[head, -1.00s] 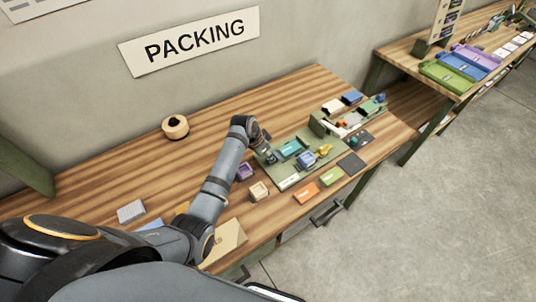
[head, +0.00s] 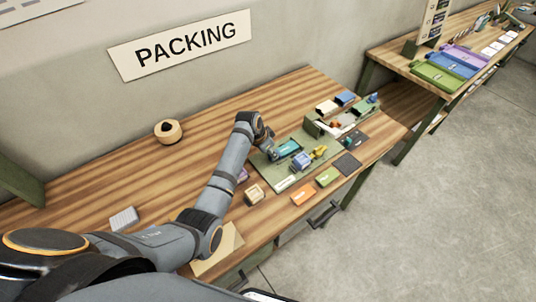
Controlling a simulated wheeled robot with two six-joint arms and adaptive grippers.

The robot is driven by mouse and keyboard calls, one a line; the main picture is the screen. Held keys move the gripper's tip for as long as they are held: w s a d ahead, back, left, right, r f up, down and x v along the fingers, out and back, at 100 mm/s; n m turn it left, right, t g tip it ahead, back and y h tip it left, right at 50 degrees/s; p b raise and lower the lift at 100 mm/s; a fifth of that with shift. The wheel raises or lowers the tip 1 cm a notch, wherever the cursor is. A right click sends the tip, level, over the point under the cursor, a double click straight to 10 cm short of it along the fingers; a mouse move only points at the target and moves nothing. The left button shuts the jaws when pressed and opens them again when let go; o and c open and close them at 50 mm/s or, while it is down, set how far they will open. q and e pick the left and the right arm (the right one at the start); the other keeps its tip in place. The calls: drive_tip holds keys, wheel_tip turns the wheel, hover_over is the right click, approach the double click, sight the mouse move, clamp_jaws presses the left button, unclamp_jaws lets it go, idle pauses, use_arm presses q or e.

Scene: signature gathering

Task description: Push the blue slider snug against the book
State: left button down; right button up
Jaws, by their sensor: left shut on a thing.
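The green board (head: 283,182) lies on the wooden bench. On it are a flat teal block (head: 289,147), which may be the book, and a small blue block (head: 301,160) in front of it, which may be the blue slider. I cannot tell for sure which is which. A yellow piece (head: 319,152) stands just right of the blue block. My left gripper (head: 273,154) is low over the board, at the left end of the teal block. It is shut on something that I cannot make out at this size. My right gripper is out of view.
A small wooden block (head: 254,194), an orange card (head: 303,195) and a green card (head: 328,177) lie in front of the board. A raised tray (head: 313,128) with small items stands behind right. A round wooden object (head: 168,131) sits at the back left.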

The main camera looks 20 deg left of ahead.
use_arm(q)
drive_tip(key=c, duration=1.6)
unclamp_jaws()
drive_tip(key=shift+w+d+r, duration=0.1)
drive_tip(key=shift+w+r, duration=0.05)
drive_tip(key=o, duration=0.4)
drive_tip(key=shift+w+d, duration=0.1)
drive_tip(key=shift+r, duration=0.15)
drive_tip(key=v, duration=1.1)
drive_tip(key=shift+s+r, duration=0.2)
drive_tip(key=shift+s, duration=0.05)
